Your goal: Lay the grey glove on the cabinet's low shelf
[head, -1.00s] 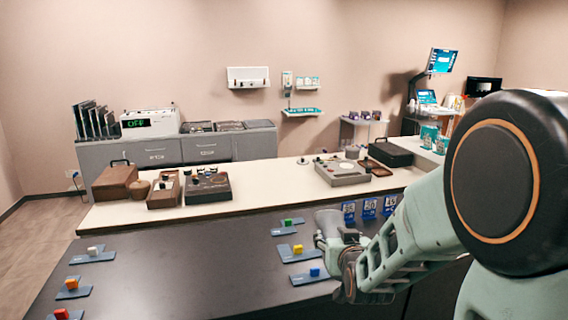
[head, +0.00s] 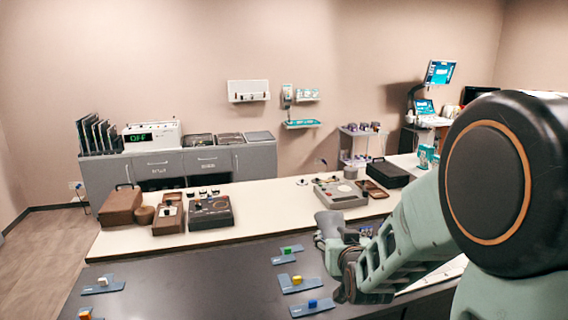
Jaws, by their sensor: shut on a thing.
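My gripper (head: 326,240) is at the end of my arm, right of the middle of the view, above the dark near counter. It is shut on a grey thing (head: 329,222) that looks like the grey glove; my arm and its small size hide details. The grey cabinet (head: 208,160) stands against the back wall at left, well away from my gripper. Its low shelf (head: 157,185) shows as a dark opening under the drawers, partly hidden by the white counter and the things on it.
The white counter (head: 262,203) lies between my gripper and the cabinet. It carries a brown case (head: 121,205), a control box (head: 210,213) and a grey device (head: 340,193). Coloured blocks on blue plates (head: 291,288) lie on the dark counter (head: 200,285). Open floor (head: 45,245) is at left.

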